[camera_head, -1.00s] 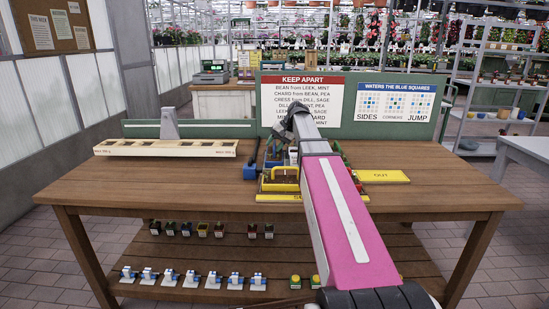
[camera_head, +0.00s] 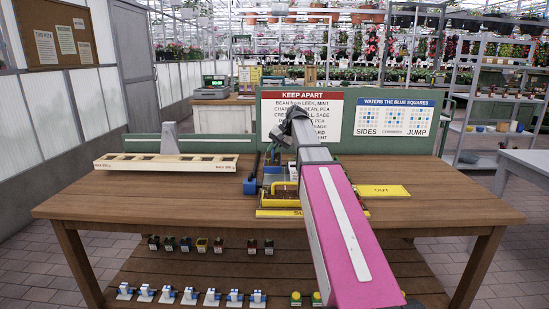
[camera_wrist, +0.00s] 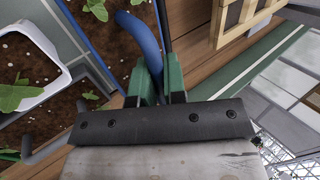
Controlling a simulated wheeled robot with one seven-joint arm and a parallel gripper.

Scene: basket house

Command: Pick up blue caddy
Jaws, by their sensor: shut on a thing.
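The blue caddy (camera_head: 271,168) stands near the middle of the wooden table, partly hidden behind my arm and a yellow caddy. In the wrist view its curved blue handle (camera_wrist: 140,38) runs down between the green fingers of my gripper (camera_wrist: 160,85), which are shut on it. A blue edge (camera_wrist: 100,48) and dark soil with small green leaves show beside the handle. In the head view my gripper (camera_head: 277,150) is at the caddy, its fingertips too small to make out clearly.
A yellow caddy (camera_head: 271,200) stands close in front, by a yellow strip (camera_head: 277,213). A wooden tray (camera_head: 165,163) lies left, a yellow OUT plate (camera_head: 383,191) right. A green signboard (camera_head: 350,145) stands behind.

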